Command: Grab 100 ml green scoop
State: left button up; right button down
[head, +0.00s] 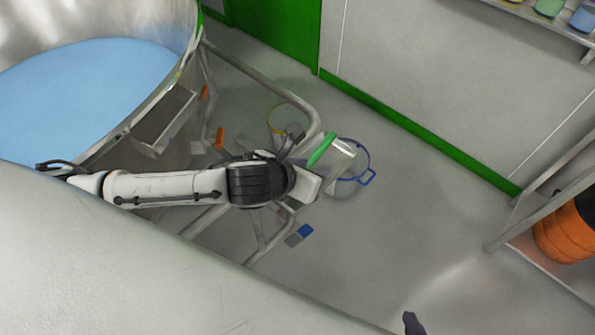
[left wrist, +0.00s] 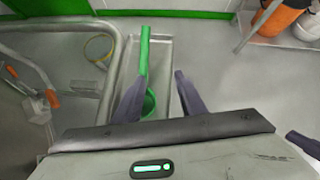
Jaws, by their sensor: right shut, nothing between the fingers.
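The green scoop (head: 322,150) shows as a green handle beside the end of my left arm in the head view. In the left wrist view the scoop (left wrist: 145,55) lies over a grey metal tray (left wrist: 165,47), its handle pointing away and its round bowl partly hidden by a finger. My left gripper (left wrist: 160,76) is open, with its fingers spread over the tray. The scoop is close to the left finger; I cannot tell if they touch. No volume marking is readable. My right gripper (head: 411,322) shows only as a dark fingertip at the bottom edge, shut and away from the scoop.
A large steel vessel with blue contents (head: 85,85) stands at upper left. A tubular metal frame (head: 270,85) runs near my left arm. A blue-rimmed container (head: 368,178) is just right of the scoop. An orange drum (head: 565,235) sits on the right shelf.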

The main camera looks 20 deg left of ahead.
aim_at(315, 155)
pick_arm(q)
jog(key=shift+w+a+r+m+y, duration=0.3)
jog(key=shift+w+a+r+m, duration=0.1)
jog(key=shift+a+r+m, duration=0.35)
jog(key=shift+m, duration=0.55)
jog(key=w+f, duration=0.1)
jog(key=w, duration=0.1)
jog(key=w+f, duration=0.1)
jog(key=f, duration=0.1)
jog(key=shift+w+a+f, duration=0.15)
jog(key=shift+w+a, duration=0.2)
jog(key=shift+b+x, duration=0.55)
jog(key=shift+x, duration=2.2)
grip_shut()
